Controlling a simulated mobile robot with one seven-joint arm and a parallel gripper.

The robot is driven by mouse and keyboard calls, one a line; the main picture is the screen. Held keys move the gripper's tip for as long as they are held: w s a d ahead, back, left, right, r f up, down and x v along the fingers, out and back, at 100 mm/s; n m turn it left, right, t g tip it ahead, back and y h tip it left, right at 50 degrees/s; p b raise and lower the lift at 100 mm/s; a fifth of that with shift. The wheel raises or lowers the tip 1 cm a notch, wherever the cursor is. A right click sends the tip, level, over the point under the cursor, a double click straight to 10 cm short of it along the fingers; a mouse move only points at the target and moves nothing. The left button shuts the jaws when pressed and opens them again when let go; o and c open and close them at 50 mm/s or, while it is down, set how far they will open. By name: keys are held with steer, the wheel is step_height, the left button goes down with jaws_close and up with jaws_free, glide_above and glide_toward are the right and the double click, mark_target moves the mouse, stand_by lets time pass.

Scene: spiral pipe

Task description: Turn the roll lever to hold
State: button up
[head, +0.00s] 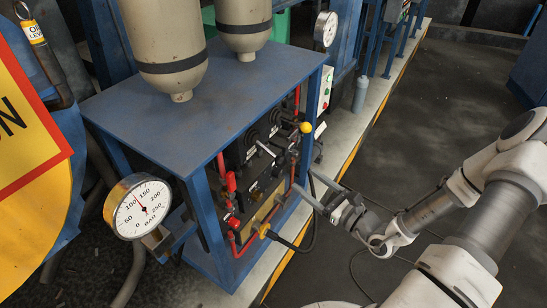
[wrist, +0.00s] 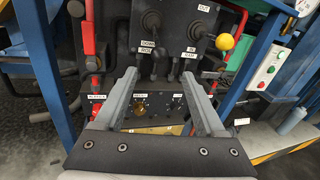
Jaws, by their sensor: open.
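A dark control panel (head: 262,165) sits inside a blue frame, with several levers on it. The wrist view shows two black boot-mounted levers, one at left (wrist: 152,20) and one at right (wrist: 196,27), with white labels around them. A lower plate with small white labels holds a brass-coloured fitting (wrist: 140,107). In the head view my gripper (head: 302,181) is at the panel's right side; contact cannot be told.
A yellow ball knob (wrist: 224,42) stands right of the levers, and red handles (wrist: 88,38) stand left. A pressure gauge (head: 142,207) projects at the front left. The blue tabletop (head: 200,100) overhangs the panel. Floor on the right is mostly clear.

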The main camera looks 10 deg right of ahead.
mark_target(274, 157)
steer(key=b+x, duration=0.2)
steer(key=x, duration=1.2)
jaws_close()
stand_by(1.0)
